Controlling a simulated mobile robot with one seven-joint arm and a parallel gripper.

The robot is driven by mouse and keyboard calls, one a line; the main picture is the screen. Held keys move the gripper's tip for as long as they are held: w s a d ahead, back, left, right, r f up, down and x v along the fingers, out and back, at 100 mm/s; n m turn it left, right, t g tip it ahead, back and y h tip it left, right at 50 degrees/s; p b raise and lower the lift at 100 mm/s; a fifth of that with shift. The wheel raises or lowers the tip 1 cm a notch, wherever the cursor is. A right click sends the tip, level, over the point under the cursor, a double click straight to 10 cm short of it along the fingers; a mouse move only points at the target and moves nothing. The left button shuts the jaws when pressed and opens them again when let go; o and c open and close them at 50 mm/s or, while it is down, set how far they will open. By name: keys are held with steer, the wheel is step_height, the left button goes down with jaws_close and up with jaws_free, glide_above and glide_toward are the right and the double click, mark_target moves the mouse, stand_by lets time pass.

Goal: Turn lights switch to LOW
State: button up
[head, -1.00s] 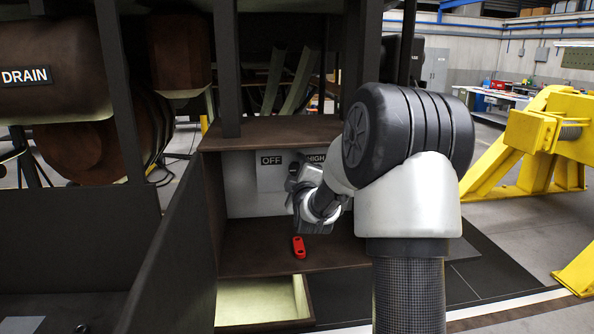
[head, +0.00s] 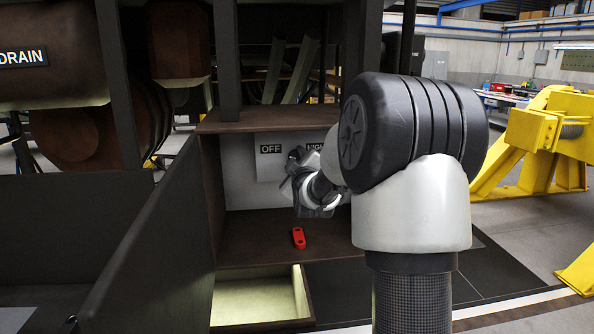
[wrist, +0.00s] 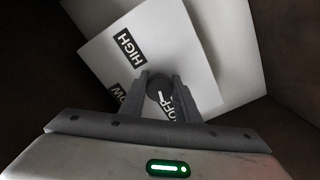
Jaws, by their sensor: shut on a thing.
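The lights switch plate (head: 267,168) is a pale panel on the back wall of an open cabinet. Its OFF label shows in the head view, and the HIGH label is partly covered by my arm. In the wrist view the plate (wrist: 108,52) appears tilted, with HIGH, a partly hidden LOW and a partly hidden OFF. The dark round switch knob (wrist: 159,88) carries a white mark. My gripper (wrist: 163,84) is shut on the knob, one finger on each side. In the head view my gripper (head: 294,160) is at the plate. Which label the mark points to is unclear.
A red object (head: 298,238) lies on the cabinet floor below my gripper. An open drawer (head: 255,300) juts out beneath. A dark panel (head: 150,245) stands at the left, and a yellow stand (head: 535,145) is at the right. The cabinet side walls are close.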

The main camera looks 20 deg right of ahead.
steer(key=m+b, duration=0.3)
steer(key=b, duration=0.1)
steer(key=shift+f+m+b, duration=0.3)
steer(key=shift+m+b, duration=0.1)
steer(key=m+b, duration=0.3)
steer(key=b, duration=0.1)
steer(key=shift+a+m, duration=0.1)
steer(key=shift+m, duration=0.2)
steer(key=m+b, duration=0.3)
steer(key=shift+m, duration=0.3)
steer(key=shift+a+r+m+b, duration=0.1)
steer(key=shift+r+m+b, duration=0.05)
steer(key=shift+m+b, duration=0.65)
steer(key=shift+r+m+b, duration=0.1)
steer(key=shift+m+b, duration=0.45)
steer(key=shift+m, duration=0.45)
steer(key=o, duration=1.1)
steer(key=shift+w, duration=0.1)
steer(key=shift+c, duration=0.2)
steer(key=shift+s, duration=0.2)
